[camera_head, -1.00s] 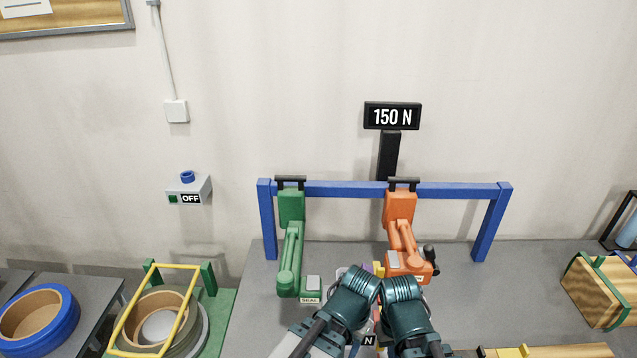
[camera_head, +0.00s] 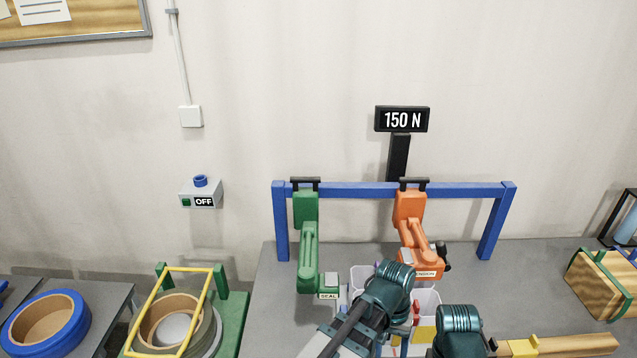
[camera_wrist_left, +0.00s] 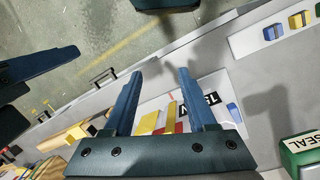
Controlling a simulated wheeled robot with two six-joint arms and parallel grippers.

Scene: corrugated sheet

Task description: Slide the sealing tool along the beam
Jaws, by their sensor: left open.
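The green sealing tool (camera_head: 307,240), marked SEAL, hangs from the left part of the blue beam (camera_head: 360,190) by a black-topped hanger. Its green, SEAL-labelled end (camera_wrist_left: 303,150) shows at the lower right of the left wrist view. The orange tension tool (camera_head: 411,225) hangs further right on the beam. My left gripper (camera_wrist_left: 160,73) is open, with nothing between its blue fingers, and stands apart from the sealing tool. In the head view its fingers are hidden by my arm.
A 150 N display (camera_head: 402,119) stands behind the beam. An OFF switch box (camera_head: 201,194) is on the wall. Coil holders stand at the left.

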